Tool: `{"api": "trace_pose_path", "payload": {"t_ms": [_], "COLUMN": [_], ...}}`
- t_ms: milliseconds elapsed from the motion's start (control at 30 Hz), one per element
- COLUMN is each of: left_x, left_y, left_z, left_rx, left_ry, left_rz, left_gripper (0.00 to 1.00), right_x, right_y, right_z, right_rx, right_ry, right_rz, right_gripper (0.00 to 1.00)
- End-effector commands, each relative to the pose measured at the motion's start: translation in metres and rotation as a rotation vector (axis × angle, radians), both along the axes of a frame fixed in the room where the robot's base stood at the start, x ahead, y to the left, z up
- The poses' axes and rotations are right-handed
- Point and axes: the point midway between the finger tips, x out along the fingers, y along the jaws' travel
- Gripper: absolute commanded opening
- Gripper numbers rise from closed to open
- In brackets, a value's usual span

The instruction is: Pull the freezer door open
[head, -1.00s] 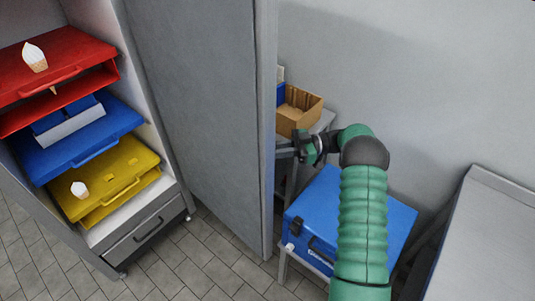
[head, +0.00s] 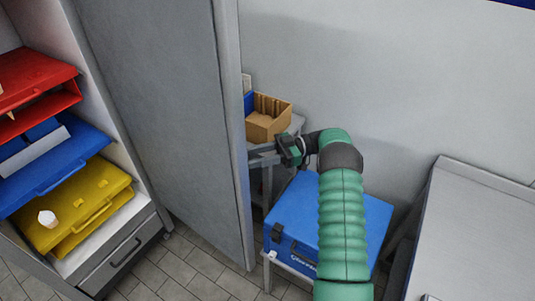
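The freezer door (head: 165,120) is a tall grey panel standing wide open, angled out from the cabinet on the left. My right arm, in a green sleeve, comes up from the bottom right. Its dark gripper (head: 265,155) lies just right of the door's free edge, on the door's outer side. Its fingers point left towards the door. Whether they touch it, and how far they are parted, is unclear. No handle shows on the visible face of the door. My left gripper is out of view.
Red (head: 35,75), blue (head: 75,150) and yellow (head: 105,190) cases sit on the cabinet shelves above a grey drawer (head: 125,255). A blue box (head: 295,215) stands under my arm, a cardboard box (head: 268,118) behind it. A grey counter (head: 480,230) is at right.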

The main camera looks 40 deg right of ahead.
Motion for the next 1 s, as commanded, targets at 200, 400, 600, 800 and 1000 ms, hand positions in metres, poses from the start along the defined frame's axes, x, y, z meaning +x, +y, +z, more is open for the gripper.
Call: {"api": "trace_pose_path", "payload": {"t_ms": [200, 400, 600, 800, 1000], "left_x": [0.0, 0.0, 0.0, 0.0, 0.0], "left_y": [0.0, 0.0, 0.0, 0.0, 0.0], "left_z": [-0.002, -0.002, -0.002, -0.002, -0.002], "left_rx": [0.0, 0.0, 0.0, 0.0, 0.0], "left_ry": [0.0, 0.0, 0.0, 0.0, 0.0], "left_rz": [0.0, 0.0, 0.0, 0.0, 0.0], "left_gripper": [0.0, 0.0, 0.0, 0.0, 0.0], "right_x": [-0.024, -0.032, -0.033, -0.033, -0.033], "right_y": [-0.052, -0.069, -0.07, -0.07, -0.07], "right_z": [-0.001, -0.001, -0.001, -0.001, 0.0], "right_rx": [0.002, -0.001, -0.001, 0.0, -0.001], "right_ry": [-0.003, -0.002, 0.002, 0.001, 0.0], "right_rz": [-0.001, -0.001, 0.0, 0.0, 0.0], "right_gripper": [0.38, 0.38, 0.38, 0.38, 0.38]}}
